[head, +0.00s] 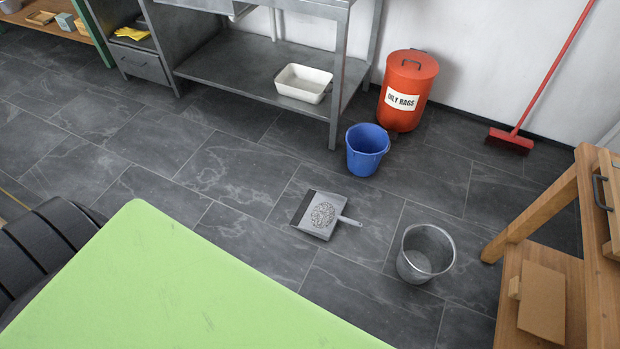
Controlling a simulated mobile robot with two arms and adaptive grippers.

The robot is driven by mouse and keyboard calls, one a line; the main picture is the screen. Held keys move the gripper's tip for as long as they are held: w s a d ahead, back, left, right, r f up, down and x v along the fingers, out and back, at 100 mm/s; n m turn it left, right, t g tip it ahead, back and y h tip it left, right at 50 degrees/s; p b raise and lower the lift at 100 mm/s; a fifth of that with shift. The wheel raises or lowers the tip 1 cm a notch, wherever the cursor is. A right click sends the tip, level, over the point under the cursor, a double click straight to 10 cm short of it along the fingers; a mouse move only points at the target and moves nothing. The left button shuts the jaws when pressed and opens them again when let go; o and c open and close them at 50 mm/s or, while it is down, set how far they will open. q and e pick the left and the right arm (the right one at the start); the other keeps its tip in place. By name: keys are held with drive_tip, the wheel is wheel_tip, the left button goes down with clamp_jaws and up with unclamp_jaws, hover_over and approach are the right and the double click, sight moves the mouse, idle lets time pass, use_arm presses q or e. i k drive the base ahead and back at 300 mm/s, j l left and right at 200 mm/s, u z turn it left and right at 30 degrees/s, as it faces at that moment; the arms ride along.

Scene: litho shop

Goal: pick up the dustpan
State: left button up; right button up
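The dustpan (333,202) lies on the dark tiled floor near the middle of the head view. It is grey with a dark front edge on its left side, and its short handle points right. A heap of small grey bits (323,215) sits on its pan. Nothing covers the dustpan. Neither of my grippers shows in this view.
A light green surface (180,290) fills the near foreground. A wooden bench (540,215) is at right, a metal table (255,75) behind. Floor left of the dustpan is clear.

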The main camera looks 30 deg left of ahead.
sight(318, 214)
drive_tip(key=u, duration=0.8)
drive_tip(key=i+l, duration=0.1)
drive_tip(key=l, duration=0.15)
drive_tip(key=u, duration=0.05)
